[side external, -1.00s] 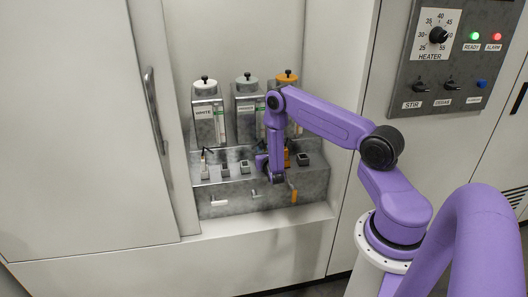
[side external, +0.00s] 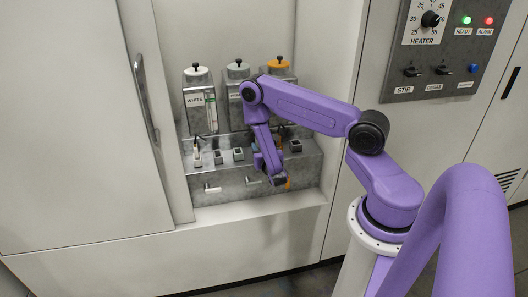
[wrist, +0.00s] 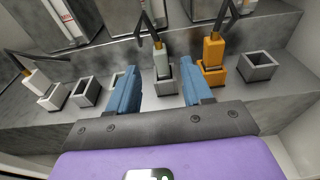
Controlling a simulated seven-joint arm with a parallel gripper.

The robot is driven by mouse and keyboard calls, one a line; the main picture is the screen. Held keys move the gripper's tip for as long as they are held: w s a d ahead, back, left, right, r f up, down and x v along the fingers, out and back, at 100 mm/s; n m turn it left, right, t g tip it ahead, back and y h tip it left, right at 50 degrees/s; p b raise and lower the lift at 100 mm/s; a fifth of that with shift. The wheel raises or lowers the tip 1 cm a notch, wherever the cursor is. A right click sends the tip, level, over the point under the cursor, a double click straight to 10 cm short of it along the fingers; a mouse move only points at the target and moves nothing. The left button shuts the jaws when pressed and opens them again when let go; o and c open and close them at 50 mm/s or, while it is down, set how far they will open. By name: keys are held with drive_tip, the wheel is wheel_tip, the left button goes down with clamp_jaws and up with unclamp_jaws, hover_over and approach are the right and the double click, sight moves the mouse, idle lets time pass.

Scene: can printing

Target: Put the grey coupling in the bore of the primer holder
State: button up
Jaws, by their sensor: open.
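The grey coupling (wrist: 161,64) stands upright in a square grey holder (wrist: 165,86) in the wrist view, with a dark hose or lever at its top. My gripper (wrist: 158,78) is open, with its two blue fingers apart on either side of the coupling in the picture. I cannot tell how far the fingertips are from it, and nothing is held. My gripper also shows in the side view (side external: 276,178), in front of the ledge, hiding the coupling there. Which square holder is the primer holder cannot be read.
An orange coupling (wrist: 213,50) stands close to the right finger. A white coupling (wrist: 38,81) stands at the left. Empty square holders (wrist: 87,92) (wrist: 258,66) are on the ledge. Dispensers (side external: 198,100) stand behind.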

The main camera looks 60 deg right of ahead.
drive_tip(key=s+a+r+m+g+h, duration=0.2)
drive_tip(key=s+a+r+m+g, duration=0.15)
drive_tip(key=r, duration=0.45)
drive_tip(key=s+a+r+m+g+h, duration=0.2)
drive_tip(key=s+a+r+m+g, duration=0.1)
drive_tip(key=r+m, duration=0.3)
drive_tip(key=s+a+r+m+g+y, duration=0.2)
drive_tip(key=s+a+r+y, duration=0.1)
drive_tip(key=s+a+y, duration=0.5)
drive_tip(key=s+a+r+m+g+y, duration=0.2)
drive_tip(key=s+a+y, duration=0.5)
drive_tip(key=s+a, duration=0.6)
drive_tip(key=shift+s+a+r+m+g+y, duration=0.4)
drive_tip(key=shift+s+r, duration=0.25)
drive_tip(key=shift+r, duration=0.25)
